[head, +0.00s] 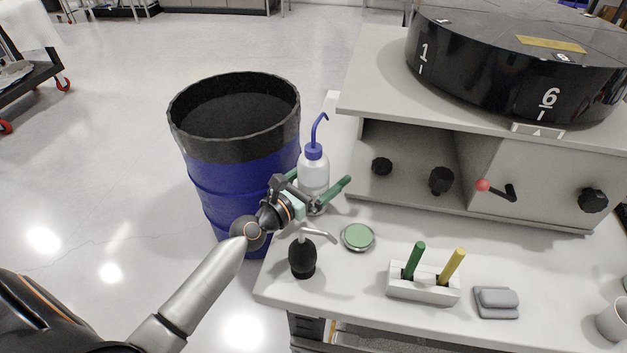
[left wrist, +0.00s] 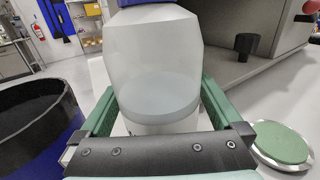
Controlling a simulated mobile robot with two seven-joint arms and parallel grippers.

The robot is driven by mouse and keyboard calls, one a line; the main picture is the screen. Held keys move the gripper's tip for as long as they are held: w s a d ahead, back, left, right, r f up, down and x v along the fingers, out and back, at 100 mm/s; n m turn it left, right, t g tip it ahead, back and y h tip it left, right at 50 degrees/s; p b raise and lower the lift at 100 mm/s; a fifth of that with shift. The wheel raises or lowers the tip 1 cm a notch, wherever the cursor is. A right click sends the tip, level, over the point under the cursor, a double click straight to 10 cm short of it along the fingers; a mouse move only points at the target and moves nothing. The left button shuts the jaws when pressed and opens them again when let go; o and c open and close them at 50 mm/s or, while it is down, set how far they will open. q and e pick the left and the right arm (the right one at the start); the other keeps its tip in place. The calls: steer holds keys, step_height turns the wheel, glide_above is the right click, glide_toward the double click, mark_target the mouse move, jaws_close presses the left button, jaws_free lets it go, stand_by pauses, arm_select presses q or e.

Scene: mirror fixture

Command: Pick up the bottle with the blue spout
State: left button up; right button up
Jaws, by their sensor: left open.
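The bottle with the blue spout (head: 314,166) stands upright at the left end of the grey bench. It has a translucent white body, a blue cap and a bent blue tube. My left gripper (head: 316,184) is open, with its green fingers on either side of the bottle's lower body. In the left wrist view the bottle (left wrist: 155,62) fills the space between the fingers, with liquid in its lower part. Its spout is out of that view. I cannot tell whether either finger touches it. My right gripper is not in view.
A dark pump bottle (head: 302,258) stands just in front of my left gripper, and a round green-topped dish (head: 358,237) lies to its right. A blue drum (head: 222,170) stands left of the bench. The knobbed fixture (head: 410,160) rises behind. A pen holder (head: 423,284) sits near the front.

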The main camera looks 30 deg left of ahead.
arm_select(q)
steer(key=shift+c, duration=0.2)
steer(key=c, duration=0.6)
steer(key=shift+c, duration=0.2)
steer(key=shift+r, duration=0.2)
